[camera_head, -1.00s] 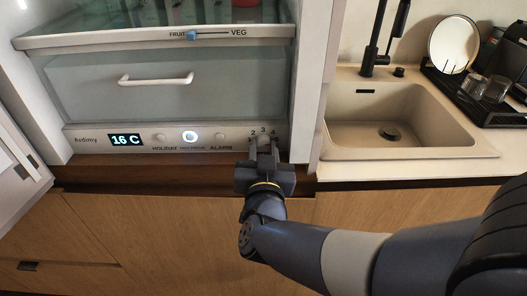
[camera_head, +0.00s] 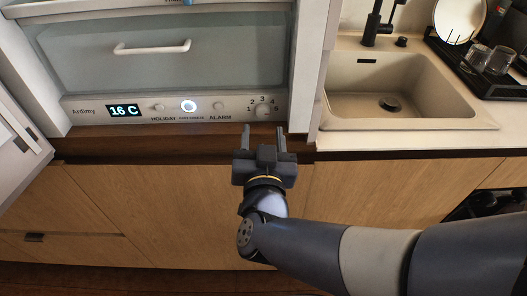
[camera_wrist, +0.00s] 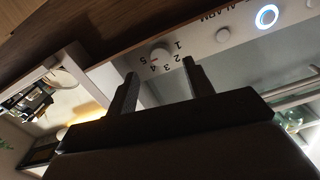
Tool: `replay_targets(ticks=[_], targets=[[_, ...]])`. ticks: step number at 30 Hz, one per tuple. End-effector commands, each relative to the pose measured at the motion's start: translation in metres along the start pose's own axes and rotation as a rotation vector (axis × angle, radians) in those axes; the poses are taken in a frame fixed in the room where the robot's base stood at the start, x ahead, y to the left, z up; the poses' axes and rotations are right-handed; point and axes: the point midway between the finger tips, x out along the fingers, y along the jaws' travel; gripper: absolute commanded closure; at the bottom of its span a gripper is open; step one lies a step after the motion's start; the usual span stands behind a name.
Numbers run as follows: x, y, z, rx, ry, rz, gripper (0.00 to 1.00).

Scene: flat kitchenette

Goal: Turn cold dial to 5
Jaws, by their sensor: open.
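The cold dial (camera_head: 262,111) is a small round pale knob at the right end of the fridge's control strip, with numbers printed around it. In the wrist view the dial (camera_wrist: 160,52) shows beyond the fingers, with the numbers 1 to 5 beside it. Which number it points to I cannot tell. My gripper (camera_head: 263,138) is open and empty, just below and in front of the dial and apart from it. In the wrist view its two fingers (camera_wrist: 160,74) stand either side of the dial's line, with a gap between them.
The control strip also bears a display (camera_head: 124,111) reading 16 C, a lit round button (camera_head: 189,106) and an alarm button (camera_head: 218,106). A drawer with a white handle (camera_head: 152,48) is above. A sink (camera_head: 395,125) is to the right. Wooden cabinet fronts (camera_head: 150,205) lie below.

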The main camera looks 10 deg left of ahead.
Motion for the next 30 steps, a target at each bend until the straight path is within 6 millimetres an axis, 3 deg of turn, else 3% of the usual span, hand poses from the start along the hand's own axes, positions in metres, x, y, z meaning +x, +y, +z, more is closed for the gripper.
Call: replay_targets(ticks=[6, 12, 30], targets=[[-0.033, -0.001, -0.001, 0.0, -0.001, -0.006, 0.5], [-0.05, -0.001, 0.0, 0.002, 0.0, -0.002, 0.5], [-0.056, 0.0, 0.0, 0.0, 0.0, 0.0, 0.5]])
